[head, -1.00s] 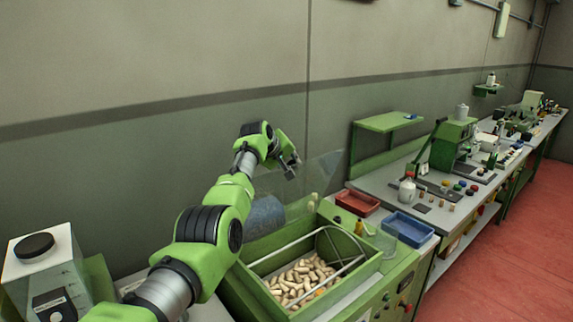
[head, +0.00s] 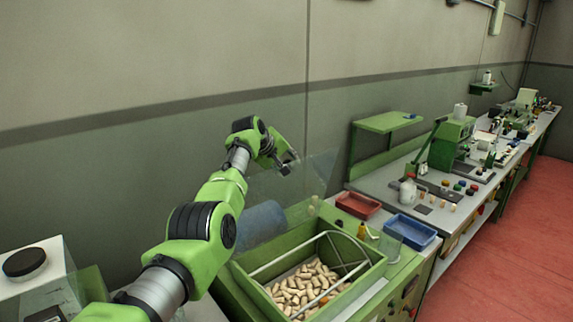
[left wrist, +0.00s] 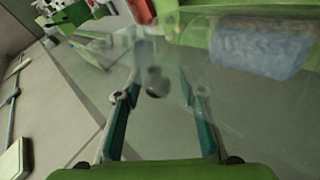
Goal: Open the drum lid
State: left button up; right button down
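The drum (head: 262,222) is a blue-grey cylinder behind the green bin in the head view, partly covered by my arm. It shows at the upper right of the left wrist view (left wrist: 258,52). The clear lid (head: 318,172) stands tilted above the drum, faint against the wall. My left gripper (head: 287,163) is at the lid's upper left part. In the left wrist view its two teal fingers (left wrist: 161,85) are apart, with a dark round knob (left wrist: 156,84) between them. I cannot tell whether they touch it. My right gripper is not in view.
A green bin (head: 362,272) of cork stoppers stands in front of the drum. A red tray (head: 358,205) and a blue tray (head: 411,231) lie to its right. A white box (head: 35,285) stands at lower left. A long workbench runs along the wall at right.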

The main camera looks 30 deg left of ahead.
aim_at(272, 169)
pick_arm(q)
jog(key=shift+r, duration=0.25)
jog(key=shift+v, duration=0.8)
jog(key=v, duration=1)
jog(key=shift+s, duration=0.1)
jog(key=shift+f, duration=0.1)
